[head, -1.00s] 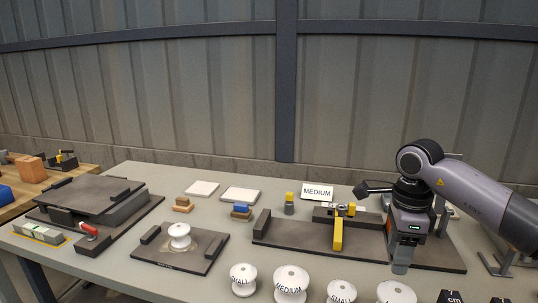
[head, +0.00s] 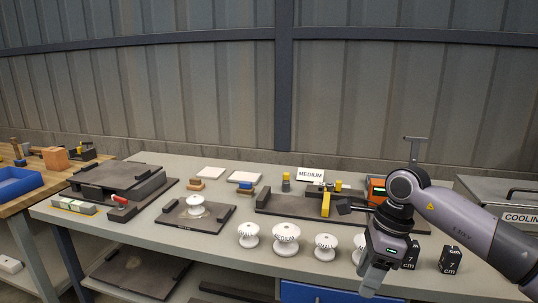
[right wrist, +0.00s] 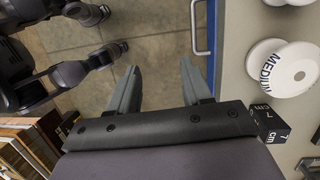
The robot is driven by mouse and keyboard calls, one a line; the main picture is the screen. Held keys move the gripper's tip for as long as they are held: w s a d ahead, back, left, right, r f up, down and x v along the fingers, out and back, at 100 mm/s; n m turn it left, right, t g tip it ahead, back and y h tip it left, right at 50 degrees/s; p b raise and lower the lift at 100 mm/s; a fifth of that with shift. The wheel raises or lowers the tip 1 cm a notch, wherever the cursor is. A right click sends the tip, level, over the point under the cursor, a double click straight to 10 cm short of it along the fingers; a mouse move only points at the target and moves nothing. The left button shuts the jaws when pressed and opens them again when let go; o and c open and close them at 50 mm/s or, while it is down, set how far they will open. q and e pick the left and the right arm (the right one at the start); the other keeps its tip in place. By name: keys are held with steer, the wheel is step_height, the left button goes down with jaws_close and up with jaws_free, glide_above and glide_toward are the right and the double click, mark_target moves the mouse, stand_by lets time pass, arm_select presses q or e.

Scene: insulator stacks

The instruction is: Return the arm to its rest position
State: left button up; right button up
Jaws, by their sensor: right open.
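My right arm comes in from the right in the head view, with its gripper (head: 370,284) pointing down at the table's front edge. In the right wrist view the two fingers of this gripper (right wrist: 160,90) stand apart with nothing between them, over the floor beside the table edge. White insulators stand in a row along the front of the table, one (head: 286,238) left of my gripper; one marked MEDIUM (right wrist: 284,68) lies right of the fingers in the wrist view. My left gripper is not in the head view.
Black cm blocks (head: 450,260) stand right of my gripper. A dark fixture plate (head: 290,207) with a yellow handle (head: 326,204) and a plate with a white insulator (head: 195,206) lie further back. A blue drawer (head: 310,292) is below the tabletop. A cooling box (head: 500,197) is at right.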

steer(key=s+a+m+y, duration=0.4)
steer(key=a+y, duration=0.3)
steer(key=a, duration=0.3)
steer(key=s+a+m+y, duration=0.4)
steer(key=s+a+y, duration=0.1)
steer(key=a+y, duration=0.35)
steer(key=d+f+m+t+h, duration=0.35)
steer(key=m+t, duration=0.25)
steer(key=m, duration=0.4)
steer(key=w+d+f+m+t+h+p, duration=0.1)
steer(key=d+f+m+t+h, duration=0.3)
steer(key=m, duration=0.5)
steer(key=d+f+m+t+h, duration=0.2)
steer(key=d+m+t, duration=0.1)
steer(key=m+t, duration=0.55)
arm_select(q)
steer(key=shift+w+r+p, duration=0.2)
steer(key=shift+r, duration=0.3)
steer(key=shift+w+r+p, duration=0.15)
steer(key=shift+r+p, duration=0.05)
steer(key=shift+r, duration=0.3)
arm_select(e)
steer(key=s+d+f+m+g+h, duration=0.6)
steer(key=s+d+f+m, duration=0.3)
steer(key=s+f+m, duration=0.4)
step_height(320, 180, down, 2)
steer(key=shift+s+d+g+h, duration=0.25)
steer(key=shift+s+g, duration=0.3)
steer(key=shift+g, duration=0.3)
